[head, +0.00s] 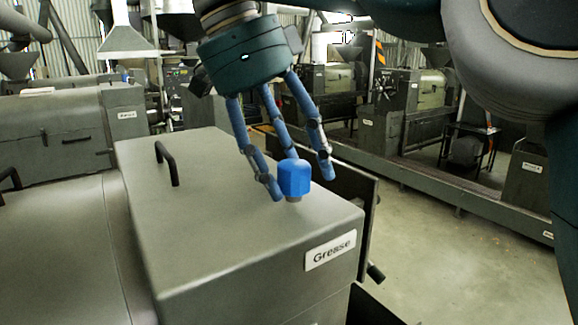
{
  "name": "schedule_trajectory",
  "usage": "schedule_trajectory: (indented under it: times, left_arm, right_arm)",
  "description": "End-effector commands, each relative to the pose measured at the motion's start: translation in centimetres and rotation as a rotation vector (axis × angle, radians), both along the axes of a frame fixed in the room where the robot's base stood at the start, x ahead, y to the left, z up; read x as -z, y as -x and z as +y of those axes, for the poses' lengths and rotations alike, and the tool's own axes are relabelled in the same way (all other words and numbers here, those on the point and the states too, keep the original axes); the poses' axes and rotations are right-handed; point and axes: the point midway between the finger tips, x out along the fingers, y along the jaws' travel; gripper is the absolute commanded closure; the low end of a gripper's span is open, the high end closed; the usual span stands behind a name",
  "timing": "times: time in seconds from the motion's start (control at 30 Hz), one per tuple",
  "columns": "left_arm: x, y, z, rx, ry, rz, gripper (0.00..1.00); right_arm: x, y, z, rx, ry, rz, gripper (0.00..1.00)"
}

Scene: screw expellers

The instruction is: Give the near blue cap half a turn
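The near blue cap (294,178) is a small faceted blue knob on a short stem. It stands upright on top of the grey machine housing (200,240), above the label "Grease". My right gripper (290,185) hangs over it from above, with its blue jointed fingers spread apart. One finger is just left of the cap, one is behind it and one is to its right with a visible gap. The fingers look open around the cap; whether the left one touches it I cannot tell. My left gripper is not in view.
A black handle (167,164) rises from the housing's top, left of the cap. A dark panel (365,215) stands along the housing's right side. More grey machines (410,100) line the back. Open concrete floor (460,250) lies to the right.

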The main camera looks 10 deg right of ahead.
Motion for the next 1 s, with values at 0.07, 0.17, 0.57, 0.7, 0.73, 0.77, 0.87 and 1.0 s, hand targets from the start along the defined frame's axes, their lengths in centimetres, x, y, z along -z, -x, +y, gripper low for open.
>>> schedule_trajectory:
  times: [0.07, 0.17, 0.57, 0.7, 0.73, 0.77, 0.87, 1.0]
  left_arm:
    - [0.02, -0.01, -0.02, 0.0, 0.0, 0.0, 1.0]
    - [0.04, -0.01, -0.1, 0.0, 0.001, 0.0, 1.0]
    - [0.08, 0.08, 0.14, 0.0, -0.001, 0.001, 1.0]
    - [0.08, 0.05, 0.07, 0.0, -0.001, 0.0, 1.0]
    - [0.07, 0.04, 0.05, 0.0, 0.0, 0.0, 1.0]
    - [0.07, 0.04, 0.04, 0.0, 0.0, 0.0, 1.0]
    - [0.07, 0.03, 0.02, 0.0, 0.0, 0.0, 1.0]
    - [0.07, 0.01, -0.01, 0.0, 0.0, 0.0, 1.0]
  right_arm:
    - [0.15, 0.02, 0.08, -0.003, 0.001, 0.003, 0.46]
    - [0.24, 0.04, 0.13, -0.004, 0.002, 0.005, 0.46]
    - [0.39, 0.09, 0.25, -0.008, 0.0, 0.01, 0.46]
    - [0.41, 0.1, 0.27, -0.011, 0.0, 0.01, 0.46]
    - [0.42, 0.11, 0.28, -0.014, -0.001, 0.01, 0.46]
    - [0.43, 0.13, 0.28, -0.02, -0.002, 0.011, 0.46]
    - [0.44, 0.14, 0.29, -0.054, -0.002, 0.013, 0.46]
    - [0.48, 0.15, 0.26, -0.147, -0.004, 0.014, 0.46]
